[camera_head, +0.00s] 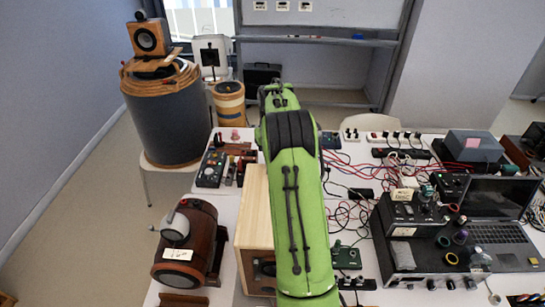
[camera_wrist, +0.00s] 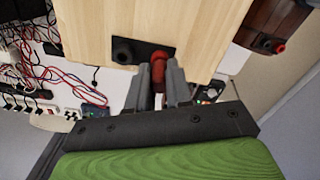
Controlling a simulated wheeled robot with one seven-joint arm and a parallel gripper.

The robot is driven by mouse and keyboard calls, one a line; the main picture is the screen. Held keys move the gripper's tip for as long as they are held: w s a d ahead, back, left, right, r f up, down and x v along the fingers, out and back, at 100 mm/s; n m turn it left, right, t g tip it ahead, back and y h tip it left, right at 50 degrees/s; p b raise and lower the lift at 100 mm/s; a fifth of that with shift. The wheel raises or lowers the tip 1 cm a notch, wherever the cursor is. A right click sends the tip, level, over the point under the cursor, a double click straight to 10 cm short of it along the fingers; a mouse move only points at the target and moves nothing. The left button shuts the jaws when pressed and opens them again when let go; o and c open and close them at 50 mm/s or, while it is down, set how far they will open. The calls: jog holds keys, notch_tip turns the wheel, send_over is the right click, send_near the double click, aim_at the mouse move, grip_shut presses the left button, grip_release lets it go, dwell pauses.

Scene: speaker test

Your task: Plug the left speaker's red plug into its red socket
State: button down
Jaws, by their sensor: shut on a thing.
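A light wooden speaker box (camera_head: 254,205) stands on the table, partly covered by my green arm in the head view. In the wrist view its wooden face (camera_wrist: 205,25) carries a black terminal plate (camera_wrist: 140,48). A black socket or plug (camera_wrist: 123,51) sits at the plate's left. My gripper (camera_wrist: 161,80) is shut on the red plug (camera_wrist: 158,68), at the right end of the plate. The plug's far end meets the plate in the picture; I cannot tell whether it is seated. The red socket is hidden behind it. The head view hides my fingertips behind the arm.
A dark wooden box (camera_wrist: 272,22) with its own red terminal (camera_wrist: 280,48) stands at the right in the wrist view. Cables and a power strip (camera_head: 385,137) crowd the table right of my arm. A brown cylindrical device (camera_head: 190,245) stands left of the box.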

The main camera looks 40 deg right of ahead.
jog(key=shift+f, duration=0.3)
jog(key=c, duration=1)
grip_release()
jog(key=shift+o, duration=0.2)
jog(key=shift+r, duration=0.1)
jog(key=shift+r+p, duration=0.6)
jog(key=shift+r, duration=3.15)
